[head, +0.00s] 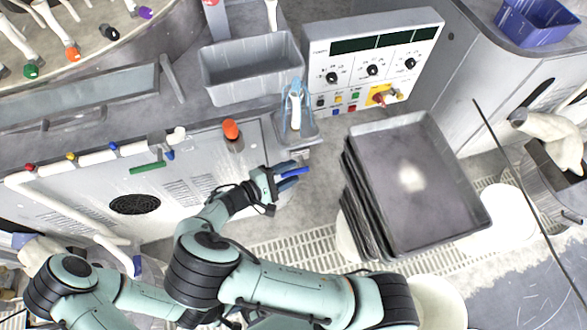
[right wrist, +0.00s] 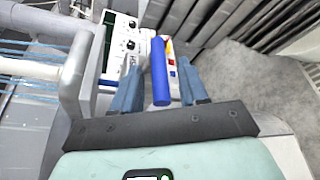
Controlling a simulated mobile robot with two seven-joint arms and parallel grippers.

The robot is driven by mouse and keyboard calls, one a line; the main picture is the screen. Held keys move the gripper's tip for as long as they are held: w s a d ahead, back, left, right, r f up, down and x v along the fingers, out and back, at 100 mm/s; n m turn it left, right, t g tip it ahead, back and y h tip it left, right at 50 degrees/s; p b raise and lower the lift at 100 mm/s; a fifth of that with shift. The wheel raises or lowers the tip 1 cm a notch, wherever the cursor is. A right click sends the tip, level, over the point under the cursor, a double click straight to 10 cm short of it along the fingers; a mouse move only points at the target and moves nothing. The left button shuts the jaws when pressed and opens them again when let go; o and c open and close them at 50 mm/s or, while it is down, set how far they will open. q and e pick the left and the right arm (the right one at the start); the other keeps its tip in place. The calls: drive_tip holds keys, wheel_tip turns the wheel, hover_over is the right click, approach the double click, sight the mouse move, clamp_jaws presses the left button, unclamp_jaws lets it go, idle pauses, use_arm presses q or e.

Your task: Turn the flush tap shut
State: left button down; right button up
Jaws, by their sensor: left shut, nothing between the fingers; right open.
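A bright blue bar (head: 296,172), which looks like the flush tap's lever, lies at the front of the grey cabinet. My right gripper (head: 288,175) is open with its grey-blue fingers on either side of this bar. In the right wrist view the blue bar (right wrist: 160,75) runs lengthwise between the spread fingertips (right wrist: 157,88). I cannot tell whether a finger touches it. The tap's body and the bar's mounting cannot be made out. My left gripper is not in view.
A control panel (head: 325,48) with knobs and a red part on a yellow plate stands beyond. Dark stacked trays (head: 460,185) stand right of my right gripper. An orange-capped post (head: 231,131) and a white pipe (head: 92,158) with small coloured taps lie left. A grated floor (head: 290,247) lies below.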

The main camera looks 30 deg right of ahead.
drive_tip(key=shift+x, duration=1.05)
clamp_jaws()
